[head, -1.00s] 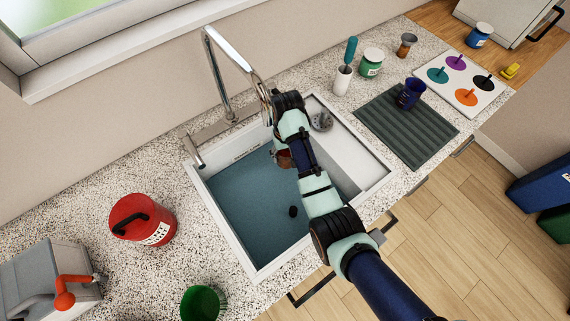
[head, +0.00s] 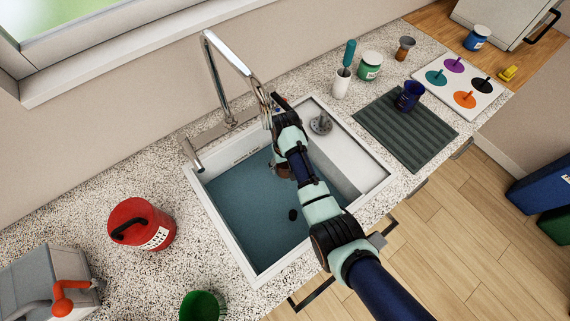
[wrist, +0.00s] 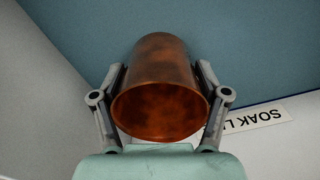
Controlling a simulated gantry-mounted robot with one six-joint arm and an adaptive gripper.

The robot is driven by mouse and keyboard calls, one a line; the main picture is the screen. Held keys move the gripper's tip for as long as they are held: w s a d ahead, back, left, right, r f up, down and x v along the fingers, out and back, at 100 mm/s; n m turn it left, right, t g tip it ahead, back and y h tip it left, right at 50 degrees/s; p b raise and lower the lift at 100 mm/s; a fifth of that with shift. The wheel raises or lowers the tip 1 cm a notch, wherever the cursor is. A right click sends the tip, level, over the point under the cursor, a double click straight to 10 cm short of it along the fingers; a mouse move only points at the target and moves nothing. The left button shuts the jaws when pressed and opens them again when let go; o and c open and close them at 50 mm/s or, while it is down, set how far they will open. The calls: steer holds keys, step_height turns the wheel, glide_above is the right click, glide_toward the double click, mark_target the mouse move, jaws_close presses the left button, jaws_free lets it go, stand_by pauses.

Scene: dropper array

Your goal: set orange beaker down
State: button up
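The orange beaker (wrist: 158,95) is between the two fingers of my gripper (wrist: 160,75) in the wrist view, which press on its sides. Its open rim faces the wrist camera and its inside looks empty, with brownish stains. In the head view my arm reaches over the sink (head: 240,222); the beaker is mostly hidden behind my wrist there. Blue water and the wall lettered "SOAK L..." show behind the beaker in the wrist view.
A chrome faucet (head: 214,80) rises behind the sink, close to my wrist. A dark ribbed mat (head: 405,140) at right holds a blue beaker (head: 409,97) and has bare room. A white board (head: 440,95) with coloured discs lies beyond. A red canister (head: 135,228) stands left.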

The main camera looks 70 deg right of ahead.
steer(key=shift+o, duration=0.6)
step_height(320, 180, up, 12)
steer(key=p, duration=0.2)
steer(key=shift+r, duration=0.2)
